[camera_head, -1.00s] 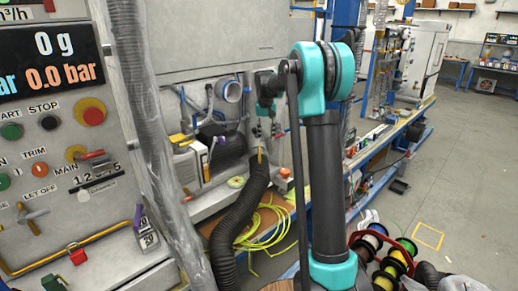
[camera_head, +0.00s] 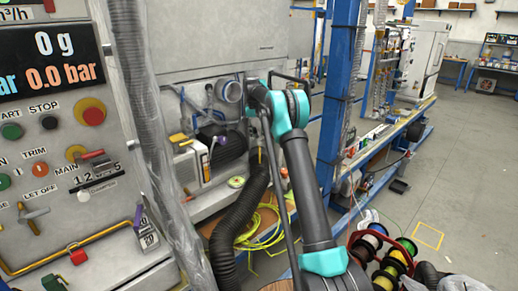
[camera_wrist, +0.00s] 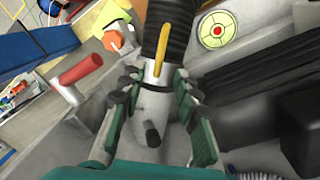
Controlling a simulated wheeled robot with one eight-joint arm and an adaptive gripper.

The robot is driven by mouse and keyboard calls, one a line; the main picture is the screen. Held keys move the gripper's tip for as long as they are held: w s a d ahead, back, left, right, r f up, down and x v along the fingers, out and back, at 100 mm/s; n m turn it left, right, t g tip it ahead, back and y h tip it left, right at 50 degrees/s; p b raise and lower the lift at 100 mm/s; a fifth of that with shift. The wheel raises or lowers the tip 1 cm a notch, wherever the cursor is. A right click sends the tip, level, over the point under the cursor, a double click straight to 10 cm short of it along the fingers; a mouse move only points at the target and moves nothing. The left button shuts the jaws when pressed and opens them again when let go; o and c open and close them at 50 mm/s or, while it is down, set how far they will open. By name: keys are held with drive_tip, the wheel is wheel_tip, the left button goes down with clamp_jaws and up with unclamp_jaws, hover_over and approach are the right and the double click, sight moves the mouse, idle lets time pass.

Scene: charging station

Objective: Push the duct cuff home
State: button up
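The duct cuff (camera_wrist: 152,103) is a pale grey sleeve with a dark peg on its side, at the end of a black ribbed hose (camera_wrist: 168,28). A yellow tab (camera_wrist: 161,55) lies along the hose end. My gripper (camera_wrist: 154,80) has its green, dark-padded fingers on both sides of the cuff. Whether both pads press on it is unclear. In the head view the hose (camera_head: 240,212) rises from the bench's lower front to the machine. There, my arm hides most of my gripper and the cuff.
A red cylindrical handle (camera_wrist: 80,68) stands left of my gripper. A round yellow-green disc with a red centre (camera_wrist: 217,29) lies to the right. Yellow-green cable (camera_head: 262,232) is coiled beside the hose. A blue post (camera_head: 338,95) stands to the right of my arm.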

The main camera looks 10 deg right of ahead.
sight(259, 147)
drive_tip(key=f, duration=0.7)
drive_tip(key=shift+d+f, duration=0.35)
drive_tip(key=shift+d, duration=0.05)
clamp_jaws()
